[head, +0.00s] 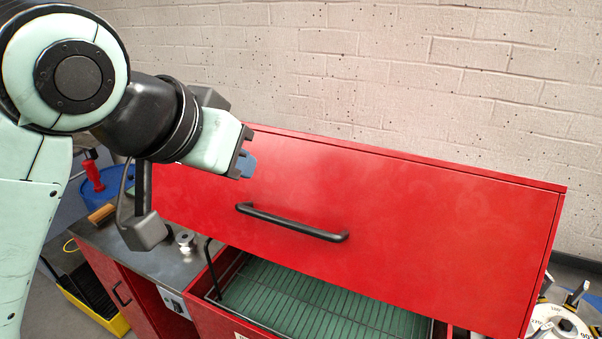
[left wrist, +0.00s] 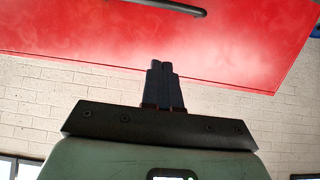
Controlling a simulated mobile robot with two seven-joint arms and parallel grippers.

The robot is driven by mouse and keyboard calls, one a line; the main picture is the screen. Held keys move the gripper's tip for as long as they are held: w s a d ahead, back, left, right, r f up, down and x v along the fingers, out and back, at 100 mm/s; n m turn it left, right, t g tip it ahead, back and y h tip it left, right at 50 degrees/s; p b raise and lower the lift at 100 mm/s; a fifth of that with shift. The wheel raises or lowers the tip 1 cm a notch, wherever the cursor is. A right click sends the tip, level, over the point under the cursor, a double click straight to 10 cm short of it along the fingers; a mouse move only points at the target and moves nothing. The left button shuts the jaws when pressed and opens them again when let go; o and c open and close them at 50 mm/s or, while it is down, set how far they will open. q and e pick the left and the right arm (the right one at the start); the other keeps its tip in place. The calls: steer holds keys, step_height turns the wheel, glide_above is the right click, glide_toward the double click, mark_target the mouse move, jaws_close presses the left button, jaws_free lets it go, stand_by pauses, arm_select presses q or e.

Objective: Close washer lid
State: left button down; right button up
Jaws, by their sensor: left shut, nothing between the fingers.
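The washer lid (head: 400,215) is a large red panel, raised and tilted above the red washer, with a black bar handle (head: 292,222) on its front face. Below it the washer's inside shows a green slatted floor (head: 320,300) through the opening. My left gripper (head: 244,164) is shut and empty, at the upper left part of the lid; I cannot tell whether it touches. In the left wrist view, its closed fingers (left wrist: 163,84) point toward the red lid (left wrist: 150,40), and the handle shows at the top edge. My right gripper is not in view.
A grey metal bench top (head: 115,243) with a small metal part (head: 185,239) lies left of the washer. A blue container (head: 108,187) stands behind it. A round holder (head: 562,322) with several tools is at the lower right. A brick wall (head: 370,70) rises behind.

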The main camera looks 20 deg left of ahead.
arm_select(q)
steer(key=w+f+b, duration=0.2)
steer(key=w+f, duration=0.2)
steer(key=f, duration=0.6)
steer(key=shift+w+f, duration=0.15)
steer(key=shift+w, duration=0.2)
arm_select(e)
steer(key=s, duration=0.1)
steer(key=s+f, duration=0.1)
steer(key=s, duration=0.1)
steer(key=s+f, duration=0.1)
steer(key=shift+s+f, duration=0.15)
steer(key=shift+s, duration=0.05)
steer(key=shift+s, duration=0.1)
